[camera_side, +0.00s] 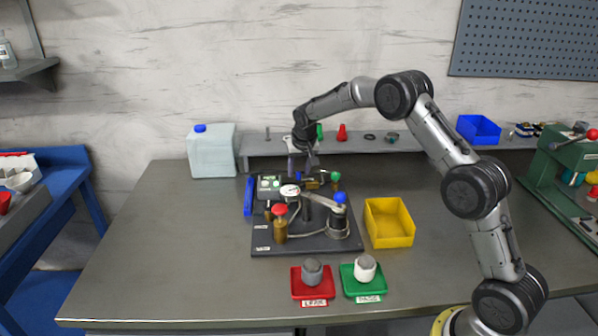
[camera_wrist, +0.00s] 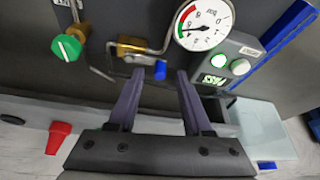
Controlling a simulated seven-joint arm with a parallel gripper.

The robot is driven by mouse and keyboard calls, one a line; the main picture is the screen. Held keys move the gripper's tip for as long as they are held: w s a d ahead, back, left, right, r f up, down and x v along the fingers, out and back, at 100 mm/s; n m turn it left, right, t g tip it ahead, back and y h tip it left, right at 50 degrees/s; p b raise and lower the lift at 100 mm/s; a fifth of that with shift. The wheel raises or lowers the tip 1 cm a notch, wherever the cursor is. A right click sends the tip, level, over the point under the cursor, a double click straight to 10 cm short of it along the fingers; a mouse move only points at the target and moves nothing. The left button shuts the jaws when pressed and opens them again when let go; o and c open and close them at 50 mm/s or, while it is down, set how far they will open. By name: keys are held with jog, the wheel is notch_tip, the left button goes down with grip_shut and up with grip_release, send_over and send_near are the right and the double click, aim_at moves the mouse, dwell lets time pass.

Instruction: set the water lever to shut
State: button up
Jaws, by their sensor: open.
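A small brass valve (camera_wrist: 136,50) with a short blue lever (camera_wrist: 160,69) sits on the dark rig board. I take this blue lever to be the water lever; no label on it can be read. My gripper (camera_wrist: 159,76) is open, and its two fingers point at the board with the blue lever between their tips in the wrist view. I cannot tell whether a finger touches it. In the side view my gripper (camera_side: 303,166) hangs over the rear of the board (camera_side: 262,235), and the brass valve (camera_side: 312,184) is small there, its lever hard to make out.
A pressure gauge (camera_wrist: 203,22), a box with a lit display (camera_wrist: 212,78) and a green knob (camera_wrist: 68,48) flank the valve closely. Red (camera_side: 280,209) and blue (camera_side: 340,198) knobs rise nearer the front. A yellow bin (camera_side: 402,239) stands right; a jug (camera_side: 212,158) stands back left.

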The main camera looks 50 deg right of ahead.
jog(key=shift+w+d+f, duration=0.15)
jog(key=shift+f, duration=0.35)
grip_shut()
